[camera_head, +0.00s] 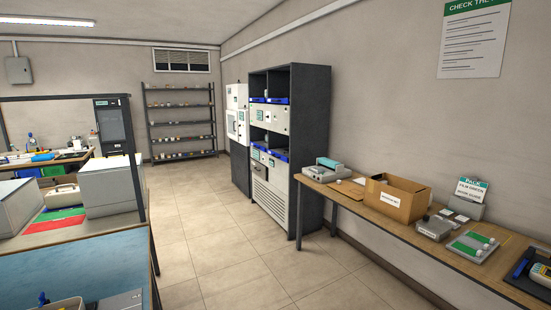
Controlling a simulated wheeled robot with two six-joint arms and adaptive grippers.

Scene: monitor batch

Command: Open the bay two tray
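A tall dark cabinet (312,150) stands against the right wall, some way ahead across the floor. Its front has open upper compartments, pale panels with small green labels, and blue tray edges (270,100) near the top. More blue edges (272,152) show around mid-height. The bay numbers are too small to read, so I cannot tell which tray is bay two or whether any is open. Neither of my grippers is in view.
A wooden bench (338,191) along the right wall holds an open cardboard box (394,200) and small devices. A blue-topped bench (100,270) fills the lower left. A shelf rack (181,120) stands at the back. The tiled floor (220,240) between the benches is clear.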

